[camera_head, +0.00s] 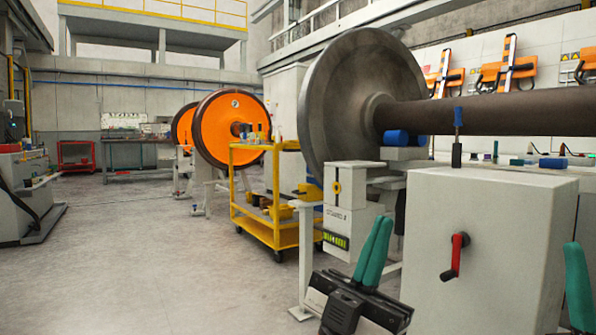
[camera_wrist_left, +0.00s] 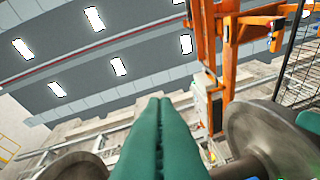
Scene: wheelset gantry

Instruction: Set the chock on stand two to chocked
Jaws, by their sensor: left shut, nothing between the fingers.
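A grey stand (camera_head: 350,222) sits under the large steel wheel (camera_head: 345,95). Its front carries a dark plate with a yellow slotted part (camera_head: 337,188), a small label too small to read surely and a green-lit display (camera_head: 336,241). I cannot tell for certain which part is the chock. Beside it, a grey cabinet (camera_head: 500,225) has a red crank handle (camera_head: 455,256) and an upright blue-tipped lever (camera_head: 458,125) on top. My left gripper (camera_head: 384,224) is shut and empty, fingers up, in front of the stand; its fingers also show in the wrist view (camera_wrist_left: 159,105). Only a finger of my right gripper (camera_head: 577,280) shows.
A yellow trolley (camera_head: 275,225) stands left of the stand. Orange wheels (camera_head: 225,128) stand further back. The brown axle (camera_head: 490,112) runs above the cabinet. Open floor (camera_head: 140,250) lies to the left. The wrist view shows an orange frame (camera_wrist_left: 207,50).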

